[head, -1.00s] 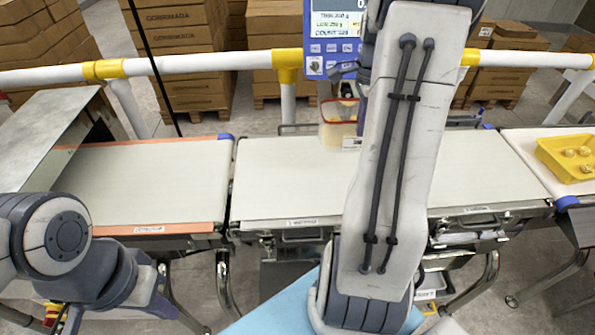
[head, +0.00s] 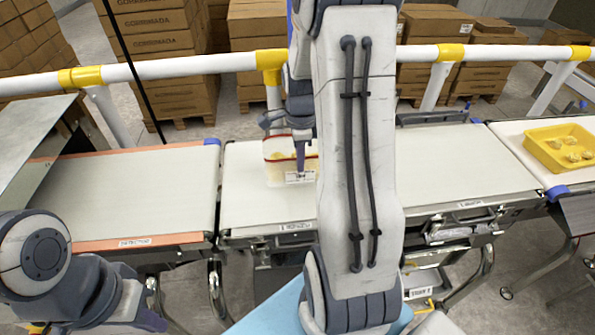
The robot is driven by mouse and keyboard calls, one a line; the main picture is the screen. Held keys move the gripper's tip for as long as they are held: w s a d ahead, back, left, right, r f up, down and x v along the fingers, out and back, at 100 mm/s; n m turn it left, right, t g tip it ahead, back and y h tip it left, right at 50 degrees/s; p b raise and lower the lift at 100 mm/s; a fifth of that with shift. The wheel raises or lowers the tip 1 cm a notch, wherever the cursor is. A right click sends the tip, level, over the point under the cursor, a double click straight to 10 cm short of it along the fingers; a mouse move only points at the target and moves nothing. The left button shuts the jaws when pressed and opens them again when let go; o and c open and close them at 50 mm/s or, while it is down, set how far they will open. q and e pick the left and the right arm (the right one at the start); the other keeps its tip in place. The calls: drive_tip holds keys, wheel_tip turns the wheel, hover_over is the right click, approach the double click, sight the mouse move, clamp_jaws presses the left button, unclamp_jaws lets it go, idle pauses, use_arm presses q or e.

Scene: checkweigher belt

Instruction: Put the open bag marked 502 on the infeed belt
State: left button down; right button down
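A clear bag (head: 276,150) with a red stripe near its top, pale contents and a white label stands upright at the middle belt (head: 258,205), towards its back left. I cannot read the label's number at this size. My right gripper (head: 300,166) comes down over the bag, with a dark finger in front of it. It looks shut on the bag; my own arm hides part of the grip and the bag's right side. I cannot tell whether the bag's base touches the belt. My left arm is low at the left; its gripper is out of view.
A belt labelled DETECTOR (head: 125,195) with orange edges lies left, beside a metal hood (head: 35,130). A yellow tray (head: 560,148) with several pale pieces sits on the right-hand surface. A white and yellow rail (head: 200,64) runs behind. Cardboard boxes stand beyond.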

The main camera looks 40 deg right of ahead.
sight(298, 174)
drive_tip(key=shift+w+a+f, duration=0.1)
drive_tip(key=shift+a+f, duration=0.05)
drive_tip(key=shift+f, duration=0.95)
drive_tip(key=shift+a+f, duration=0.1)
drive_tip(key=shift+f, duration=0.95)
drive_tip(key=shift+f, duration=0.15)
drive_tip(key=c, duration=1.1)
unclamp_jaws()
wheel_tip(298, 174, up, 12)
drive_tip(key=shift+r, duration=0.15)
